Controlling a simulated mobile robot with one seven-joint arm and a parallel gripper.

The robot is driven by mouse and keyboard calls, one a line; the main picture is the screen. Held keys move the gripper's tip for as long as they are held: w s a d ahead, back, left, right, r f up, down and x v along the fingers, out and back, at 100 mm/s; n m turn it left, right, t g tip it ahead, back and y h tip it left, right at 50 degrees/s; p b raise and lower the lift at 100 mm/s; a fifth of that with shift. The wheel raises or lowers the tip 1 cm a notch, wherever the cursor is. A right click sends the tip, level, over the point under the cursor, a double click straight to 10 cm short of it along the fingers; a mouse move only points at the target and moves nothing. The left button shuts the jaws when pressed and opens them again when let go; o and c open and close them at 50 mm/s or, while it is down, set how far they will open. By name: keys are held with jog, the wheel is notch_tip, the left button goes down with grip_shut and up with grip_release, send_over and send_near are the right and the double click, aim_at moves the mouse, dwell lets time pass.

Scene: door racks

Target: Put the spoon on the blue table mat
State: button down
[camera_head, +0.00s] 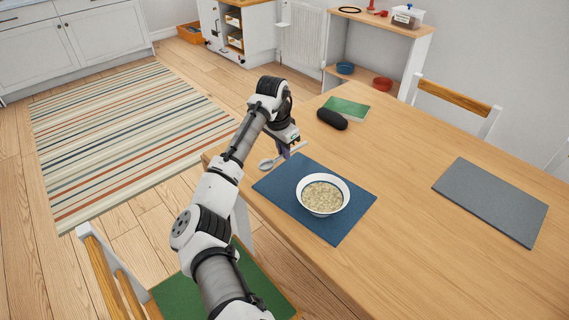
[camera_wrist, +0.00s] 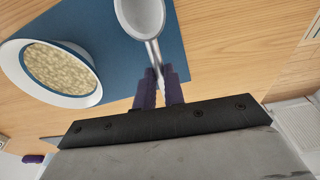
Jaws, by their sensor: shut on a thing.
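A metal spoon (camera_head: 267,164) is held in my gripper (camera_head: 285,151), with its bowl pointing left in the head view. In the wrist view the spoon (camera_wrist: 146,18) has its handle between the two purple fingertips of my gripper (camera_wrist: 158,85). The blue table mat (camera_head: 336,225) lies near the table's left edge, with a white bowl of oatmeal (camera_head: 323,196) on it. The gripper is at the mat's far left corner. In the wrist view the spoon's bowl overlaps the mat (camera_wrist: 118,75); whether it touches anything is unclear.
A black case (camera_head: 332,119) and a green book (camera_head: 347,107) lie beyond the gripper. A grey mat (camera_head: 490,200) lies at the right of the wooden table (camera_head: 405,170). Chairs stand at the table's sides. The table between the two mats is clear.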

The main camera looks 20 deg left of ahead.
aim_at(285, 173)
jog(key=shift+f+p, duration=0.55)
jog(key=shift+f, duration=2.75)
jog(key=shift+f, duration=0.15)
jog(key=c, duration=1.5)
grip_release()
jog(key=r+b, duration=0.1)
jog(key=r, duration=0.3)
jog(key=s+r+b, duration=0.1)
jog(key=r, duration=0.3)
jog(key=a+r+b, duration=0.1)
jog(key=r, duration=0.3)
jog(key=shift+s+r, duration=0.1)
jog(key=shift+s, duration=0.2)
